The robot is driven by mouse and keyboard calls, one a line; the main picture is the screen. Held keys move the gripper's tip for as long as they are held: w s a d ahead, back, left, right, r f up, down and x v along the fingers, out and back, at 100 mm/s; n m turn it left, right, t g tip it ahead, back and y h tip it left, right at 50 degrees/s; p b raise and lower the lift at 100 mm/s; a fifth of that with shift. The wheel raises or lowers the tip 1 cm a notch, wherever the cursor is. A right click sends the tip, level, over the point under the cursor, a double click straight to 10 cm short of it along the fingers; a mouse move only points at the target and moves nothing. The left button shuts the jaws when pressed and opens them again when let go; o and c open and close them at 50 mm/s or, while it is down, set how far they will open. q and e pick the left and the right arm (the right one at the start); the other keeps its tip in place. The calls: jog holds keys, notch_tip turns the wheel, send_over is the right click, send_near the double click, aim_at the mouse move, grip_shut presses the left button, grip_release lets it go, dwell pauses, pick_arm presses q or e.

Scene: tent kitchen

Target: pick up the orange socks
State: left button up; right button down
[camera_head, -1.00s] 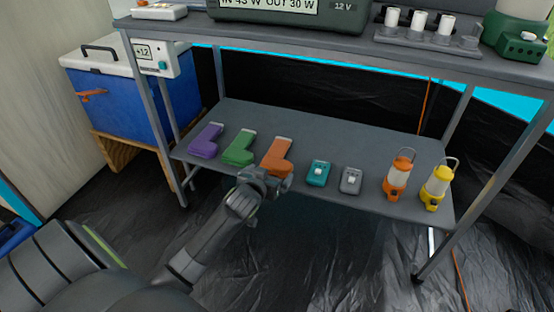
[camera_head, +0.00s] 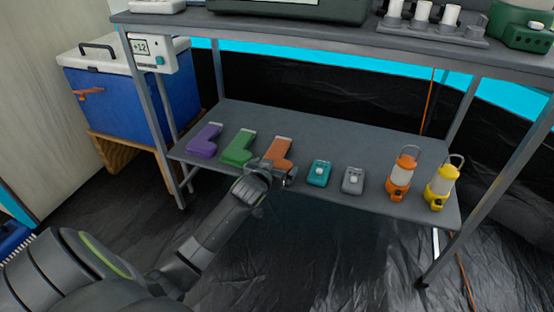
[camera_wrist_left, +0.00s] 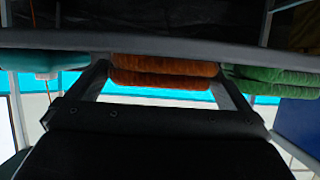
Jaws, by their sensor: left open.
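The orange socks (camera_head: 278,149) are a folded pair lying on the grey lower shelf (camera_head: 330,135), near its front edge. My left gripper (camera_head: 286,176) is at the shelf's front edge, close to the near end of the socks, and partly covers them in the head view. In the left wrist view, which appears upside down, the orange socks (camera_wrist_left: 165,72) show as two stacked layers between the spread fingers of the left gripper (camera_wrist_left: 162,82). The jaws are open and hold nothing. Whether the fingers touch the socks cannot be told. My right gripper is not in view.
Green socks (camera_head: 238,147) and purple socks (camera_head: 205,140) lie left of the orange ones. A teal device (camera_head: 319,173), a grey device (camera_head: 352,180), an orange lantern (camera_head: 402,174) and a yellow lantern (camera_head: 441,184) stand to the right. The upper tabletop (camera_head: 360,40) overhangs the shelf.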

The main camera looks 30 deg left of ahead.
pick_arm(q)
jog(key=c, duration=0.7)
jog(key=shift+o, duration=0.2)
jog(key=shift+r, duration=0.15)
